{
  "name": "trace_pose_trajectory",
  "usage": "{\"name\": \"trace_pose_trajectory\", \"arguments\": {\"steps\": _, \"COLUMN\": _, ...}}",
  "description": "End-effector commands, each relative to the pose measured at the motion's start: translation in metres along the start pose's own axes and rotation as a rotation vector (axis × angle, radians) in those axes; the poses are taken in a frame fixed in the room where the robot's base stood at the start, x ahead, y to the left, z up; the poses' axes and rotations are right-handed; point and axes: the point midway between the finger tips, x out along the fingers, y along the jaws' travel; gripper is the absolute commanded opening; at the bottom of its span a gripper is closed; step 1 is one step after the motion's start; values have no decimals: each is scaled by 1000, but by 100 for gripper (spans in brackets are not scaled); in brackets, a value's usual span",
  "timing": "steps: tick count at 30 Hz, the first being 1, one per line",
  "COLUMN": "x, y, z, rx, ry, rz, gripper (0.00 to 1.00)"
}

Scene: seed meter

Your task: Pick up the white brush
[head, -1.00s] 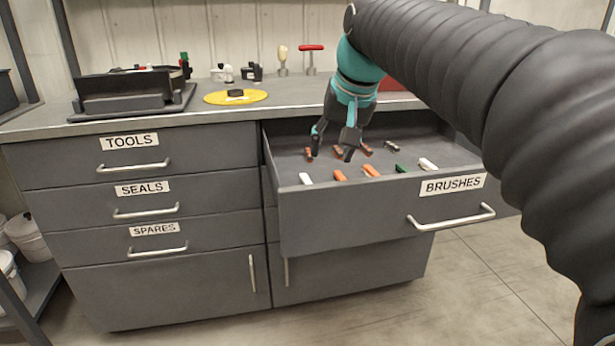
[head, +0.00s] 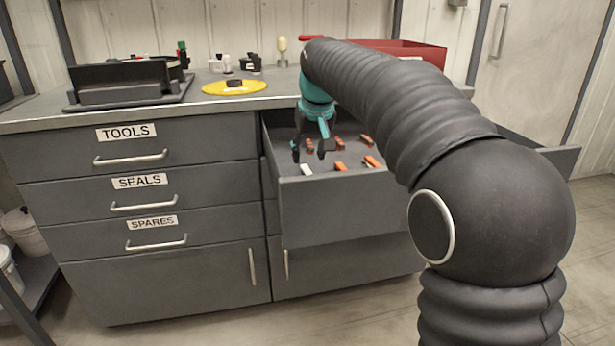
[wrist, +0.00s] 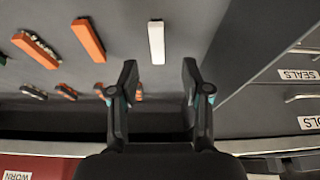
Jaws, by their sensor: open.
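A white brush (head: 306,170) lies in the open drawer (head: 345,212), near its front left corner. In the wrist view the white brush (wrist: 156,42) lies lengthwise, just beyond the fingertips and roughly in line with the gap between them. My gripper (head: 311,153) is open and empty, over the left part of the drawer, slightly behind the white brush in the head view. In the wrist view my gripper (wrist: 160,68) shows both fingers apart with nothing between them. The right part of the drawer is hidden by my arm in the head view.
Orange brushes (wrist: 88,40) (wrist: 35,50) lie beside the white one, with several smaller pieces farther back. The drawer's left wall (wrist: 222,70) is close to the white brush. A yellow disc (head: 234,87), black tray (head: 128,90) and red bin (head: 425,52) stand on the worktop.

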Motion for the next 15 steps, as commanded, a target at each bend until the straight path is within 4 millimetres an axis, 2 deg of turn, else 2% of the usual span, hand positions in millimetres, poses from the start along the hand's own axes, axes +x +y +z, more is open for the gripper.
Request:
{"name": "trace_pose_trajectory", "arguments": {"steps": 8, "x": 15, "y": 1, "z": 0, "rx": 0, "ry": -1, "rz": 0, "gripper": 48}}
{"name": "trace_pose_trajectory", "arguments": {"steps": 15, "x": 46, "y": 3, "z": 0, "rx": 0, "ry": -1, "rz": 0, "gripper": 48}}
